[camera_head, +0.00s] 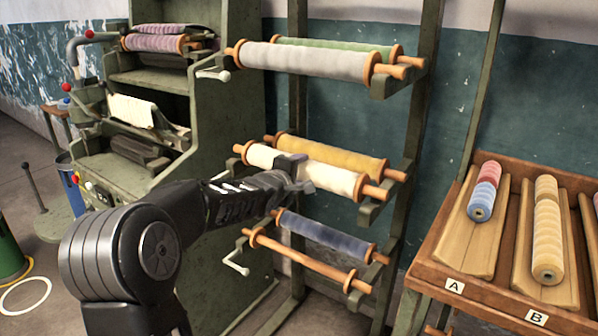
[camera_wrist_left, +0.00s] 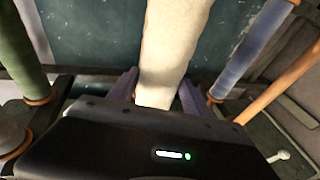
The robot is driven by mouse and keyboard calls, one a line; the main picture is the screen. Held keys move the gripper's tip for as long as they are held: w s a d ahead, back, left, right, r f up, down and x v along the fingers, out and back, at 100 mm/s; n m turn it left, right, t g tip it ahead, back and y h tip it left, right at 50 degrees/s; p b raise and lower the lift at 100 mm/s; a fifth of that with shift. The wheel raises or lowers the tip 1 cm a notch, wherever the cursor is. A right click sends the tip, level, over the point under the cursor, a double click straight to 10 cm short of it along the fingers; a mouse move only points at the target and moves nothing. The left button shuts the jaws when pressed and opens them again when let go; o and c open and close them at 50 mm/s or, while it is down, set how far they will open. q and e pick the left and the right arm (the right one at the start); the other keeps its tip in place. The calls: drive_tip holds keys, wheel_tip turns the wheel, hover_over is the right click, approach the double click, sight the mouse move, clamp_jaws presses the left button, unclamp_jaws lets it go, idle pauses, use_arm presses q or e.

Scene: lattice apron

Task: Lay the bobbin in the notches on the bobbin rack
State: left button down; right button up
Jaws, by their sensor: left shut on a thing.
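The bobbin rack (camera_head: 421,110) is a green metal frame with several tiers of notched brackets. A cream bobbin (camera_head: 333,178) with orange ends lies across the front of the middle tier, in front of a yellow bobbin (camera_head: 343,158). My left gripper (camera_head: 293,170) is shut around the cream bobbin near its middle-left part. In the left wrist view the cream bobbin (camera_wrist_left: 176,42) runs up from between the two fingers. Its orange end pins are close to the middle brackets (camera_head: 372,212); I cannot tell whether they rest in the notches. My right gripper is not in view.
Grey (camera_head: 305,60) and green (camera_head: 335,45) bobbins fill the top tier. A blue bobbin (camera_head: 325,234) and a bare orange rod (camera_head: 305,263) lie on the lower tier. A green machine (camera_head: 232,45) stands left, a wooden tray (camera_head: 455,268) of thread spools right.

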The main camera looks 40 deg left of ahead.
use_arm(q)
drive_tip(key=shift+f, duration=0.4)
idle(0.6)
drive_tip(key=shift+f, duration=0.2)
idle(0.6)
drive_tip(key=c, duration=0.6)
unclamp_jaws()
drive_tip(key=shift+o, duration=1.1)
drive_tip(key=shift+f, duration=0.15)
drive_tip(key=v, duration=0.8)
drive_tip(key=shift+w, duration=0.1)
